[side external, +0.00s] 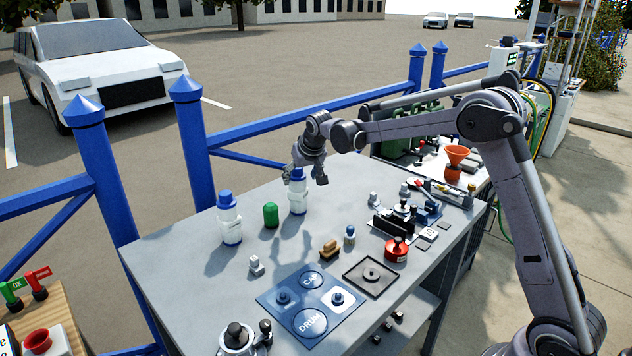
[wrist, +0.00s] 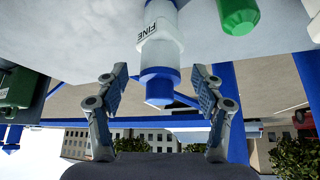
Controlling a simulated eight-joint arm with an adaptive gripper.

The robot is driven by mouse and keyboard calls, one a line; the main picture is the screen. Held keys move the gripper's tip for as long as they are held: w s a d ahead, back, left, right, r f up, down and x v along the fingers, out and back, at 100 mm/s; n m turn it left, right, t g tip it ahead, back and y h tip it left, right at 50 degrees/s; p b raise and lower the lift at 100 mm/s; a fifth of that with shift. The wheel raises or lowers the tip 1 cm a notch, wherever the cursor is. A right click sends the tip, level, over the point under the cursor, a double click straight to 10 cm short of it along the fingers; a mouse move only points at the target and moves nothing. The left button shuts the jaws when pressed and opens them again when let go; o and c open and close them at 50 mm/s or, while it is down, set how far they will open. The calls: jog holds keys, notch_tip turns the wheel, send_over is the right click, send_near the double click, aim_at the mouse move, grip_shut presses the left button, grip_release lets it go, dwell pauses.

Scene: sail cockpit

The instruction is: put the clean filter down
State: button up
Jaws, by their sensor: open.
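A white filter with blue ends (side external: 298,199) stands upright on the grey table near its back edge. In the wrist view, which looks inverted, the same filter (wrist: 160,52) shows the word FINE and its blue cap points toward my gripper. My gripper (side external: 306,179) is open around the top of this filter. In the wrist view my gripper's fingers (wrist: 160,78) are spread on either side of the cap, with gaps showing. A second white and blue filter (side external: 230,224) stands upright to the left. I cannot tell which filter is clean.
A blue mat (side external: 268,301) marked CAP and DRUM, a dark square tray (side external: 387,287), a red round part (side external: 396,250) and small fittings lie toward the front. A blue railing (side external: 350,102) runs behind the table.

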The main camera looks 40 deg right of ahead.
jog(key=s+a+r+n+y, duration=0.1)
jog(key=s+a+r, duration=0.35)
jog(key=s, duration=0.55)
jog(key=s+a+r+n, duration=0.1)
jog(key=s+a+r, duration=0.3)
jog(key=s, duration=0.6)
jog(key=s+a+f+n, duration=0.1)
jog(key=s+f, duration=0.2)
jog(key=s, duration=0.5)
jog(key=s+a+f+n+t+y, duration=0.1)
jog(key=s+a+f, duration=0.1)
jog(key=s, duration=0.6)
jog(key=shift+a+f, duration=0.15)
jog(key=shift+f, duration=0.55)
jog(key=shift+o, duration=0.3)
